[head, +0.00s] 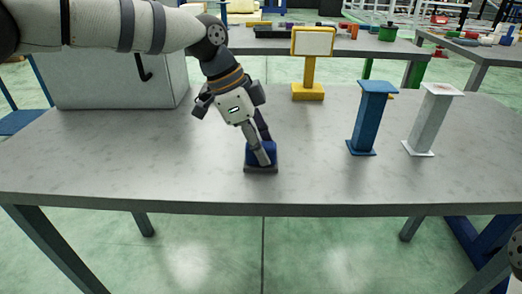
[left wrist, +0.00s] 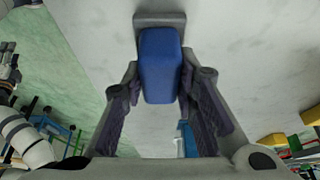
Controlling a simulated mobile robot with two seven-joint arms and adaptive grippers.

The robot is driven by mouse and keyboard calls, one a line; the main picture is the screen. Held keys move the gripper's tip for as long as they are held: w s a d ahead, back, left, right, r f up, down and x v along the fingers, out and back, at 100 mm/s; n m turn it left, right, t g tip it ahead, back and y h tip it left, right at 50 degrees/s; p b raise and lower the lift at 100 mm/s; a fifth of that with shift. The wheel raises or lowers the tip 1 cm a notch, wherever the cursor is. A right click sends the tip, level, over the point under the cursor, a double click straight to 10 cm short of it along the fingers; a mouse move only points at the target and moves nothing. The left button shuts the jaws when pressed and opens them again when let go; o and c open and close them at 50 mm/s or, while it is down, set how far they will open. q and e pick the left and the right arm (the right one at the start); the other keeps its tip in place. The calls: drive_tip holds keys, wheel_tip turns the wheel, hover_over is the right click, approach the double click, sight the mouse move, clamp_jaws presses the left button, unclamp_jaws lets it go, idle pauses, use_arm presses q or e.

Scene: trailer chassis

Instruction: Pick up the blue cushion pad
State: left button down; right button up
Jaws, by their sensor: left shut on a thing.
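The blue cushion pad (head: 262,150) is near the front edge of the grey table, on a dark flat base (head: 261,169). In the left wrist view the blue cushion pad (left wrist: 160,62) is a rounded blue block with a grey plate at its far end. My left gripper (head: 262,150) reaches down from above, with its fingers at the pad. In the left wrist view the fingers of my left gripper (left wrist: 159,90) are on either side of the pad's near part, shut on it. The gripper hides part of the pad in the head view.
A blue column (head: 372,120) and a white column (head: 430,122) stand upright to the right. A yellow stand with a white panel (head: 311,62) stands behind. A grey cabinet (head: 120,80) is at the back left. The table's front left (head: 130,175) is clear.

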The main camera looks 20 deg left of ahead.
sight(267, 144)
use_arm(q)
wheel_tip(267, 144, up, 3)
drive_tip(key=shift+r, duration=0.1)
drive_tip(key=s+d+r+p, duration=0.2)
drive_tip(key=s+d+r, duration=0.4)
drive_tip(key=s+r, duration=0.3)
drive_tip(key=s, duration=0.3)
drive_tip(key=shift+s+r+p, duration=0.3)
drive_tip(key=shift+s+p, duration=0.05)
use_arm(e)
drive_tip(key=shift+t, duration=0.7)
drive_tip(key=w+r, duration=0.3)
drive_tip(key=shift+w+r, duration=0.25)
drive_tip(key=shift+w, duration=0.05)
use_arm(q)
drive_tip(key=shift+d, duration=0.1)
drive_tip(key=c, duration=2.2)
unclamp_jaws()
drive_tip(key=shift+c, duration=0.5)
